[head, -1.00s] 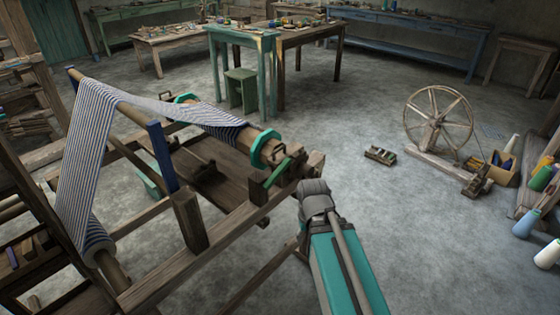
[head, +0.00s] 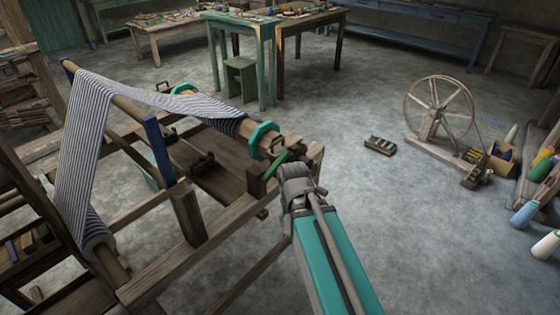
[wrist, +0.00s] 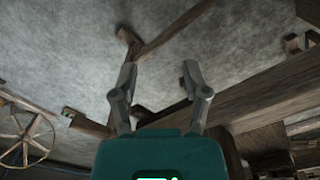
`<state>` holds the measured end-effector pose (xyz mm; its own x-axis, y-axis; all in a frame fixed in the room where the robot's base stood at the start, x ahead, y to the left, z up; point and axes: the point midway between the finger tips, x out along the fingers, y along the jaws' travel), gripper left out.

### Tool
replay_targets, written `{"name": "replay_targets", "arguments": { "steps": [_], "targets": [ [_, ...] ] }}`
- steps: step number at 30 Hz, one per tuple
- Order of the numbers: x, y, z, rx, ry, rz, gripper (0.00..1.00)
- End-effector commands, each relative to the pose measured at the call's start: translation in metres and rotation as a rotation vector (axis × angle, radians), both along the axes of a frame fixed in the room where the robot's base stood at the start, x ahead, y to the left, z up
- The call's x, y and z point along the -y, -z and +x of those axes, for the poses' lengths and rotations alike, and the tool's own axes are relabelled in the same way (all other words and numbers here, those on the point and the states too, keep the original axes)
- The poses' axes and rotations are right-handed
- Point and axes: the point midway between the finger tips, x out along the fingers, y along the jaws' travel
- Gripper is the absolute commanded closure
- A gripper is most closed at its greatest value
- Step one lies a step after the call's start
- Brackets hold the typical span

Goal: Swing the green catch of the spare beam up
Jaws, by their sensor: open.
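In the head view a green catch (head: 274,165), a slim bar, sits at the right end of the loom frame, tilted up to the right. It is beside the green-flanged beam (head: 258,146) that carries striped cloth; I cannot tell whether this is the spare beam. My arm's end is just right of and below the catch, and the fingers are hidden there. In the wrist view my gripper (wrist: 158,75) is open and empty, with floor and loom timbers beyond. The catch cannot be made out in the wrist view.
The wooden loom frame (head: 240,212) lies left of my arm, with a blue post (head: 159,150) on it. A spinning wheel (head: 440,110) and a small tray (head: 380,145) stand to the right. Floor between them is clear. Tables stand at the back.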

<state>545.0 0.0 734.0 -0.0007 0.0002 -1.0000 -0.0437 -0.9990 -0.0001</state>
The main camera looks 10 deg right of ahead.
Motion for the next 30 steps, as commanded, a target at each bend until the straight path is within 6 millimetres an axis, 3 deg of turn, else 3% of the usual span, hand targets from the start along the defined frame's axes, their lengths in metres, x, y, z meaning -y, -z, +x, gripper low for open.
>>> {"name": "replay_targets", "arguments": {
  "steps": [3, 30],
  "targets": [
    [-0.008, -0.023, 0.012, 0.000, 0.044, 0.000, 0.40],
    [-0.005, -0.201, 0.127, 0.000, 0.707, 0.000, 0.40]
  ]
}}
